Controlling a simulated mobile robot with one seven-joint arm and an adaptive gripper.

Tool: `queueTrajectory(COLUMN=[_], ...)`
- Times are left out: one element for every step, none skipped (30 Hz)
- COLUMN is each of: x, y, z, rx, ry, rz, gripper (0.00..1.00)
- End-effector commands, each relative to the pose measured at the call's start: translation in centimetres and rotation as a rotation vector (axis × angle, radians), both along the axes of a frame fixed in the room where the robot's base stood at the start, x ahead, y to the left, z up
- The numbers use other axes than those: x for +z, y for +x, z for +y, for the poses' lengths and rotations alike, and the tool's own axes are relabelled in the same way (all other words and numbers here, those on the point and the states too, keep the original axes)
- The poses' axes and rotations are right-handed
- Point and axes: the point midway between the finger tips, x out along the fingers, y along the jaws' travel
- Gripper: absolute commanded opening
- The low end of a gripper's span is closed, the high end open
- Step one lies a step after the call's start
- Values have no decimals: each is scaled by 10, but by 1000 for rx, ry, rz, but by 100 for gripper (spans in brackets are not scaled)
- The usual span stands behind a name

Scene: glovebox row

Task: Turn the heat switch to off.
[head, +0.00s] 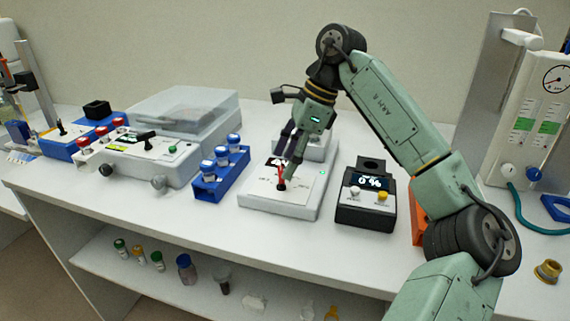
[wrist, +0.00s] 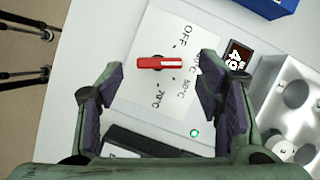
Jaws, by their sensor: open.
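The heat switch is a red lever knob on a white label plate (wrist: 135,85) marked OFF and several temperatures. In the wrist view the red knob (wrist: 160,62) lies nearly level across the picture, its right end toward the temperature marks, not toward OFF at its upper right. The exact mark is hard to read. In the head view the knob (head: 281,180) stands on the white heater unit (head: 272,207). My gripper (wrist: 160,85) is open, its purple-padded fingers on either side, apart from the knob. In the head view my gripper (head: 291,146) hangs just above it.
A small display (wrist: 237,57) and a white block with round wells (wrist: 290,90) sit beside the plate. A blue vial rack (head: 220,179) stands left of the heater, and a dark box with a display (head: 366,205) right. The bench's front strip is clear.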

Motion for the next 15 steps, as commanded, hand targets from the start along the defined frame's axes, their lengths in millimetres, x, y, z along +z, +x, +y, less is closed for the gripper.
queueTrajectory(x=[11, 17, 26, 32, 38, 47, 53, 58, 66, 71, 75, 79, 82, 84, 87], y=[1, 1, 1, 1, 2, 2, 2, 2, 2, 2, 2, 2, 3, 3, 3], z=[-4, -6, -10, -12, -15, -19, -21, -24, -27, -29, -30, -32, -34, -35, -36], rx=[-3, -3, -3, -2, -3, -4, -3, -4, -4, -4, -4, -2, -2, -3, -2], ry=[-1, -2, 0, -1, -1, -1, -1, -1, -2, -1, -1, -2, -3, -2, -1], rz=[-2, -2, -2, -3, -2, -2, -2, -1, -2, -2, -2, 0, 0, 0, 1], gripper=[60, 60, 60, 60, 60, 60, 60, 60, 60, 60, 60, 60, 60, 60, 60])
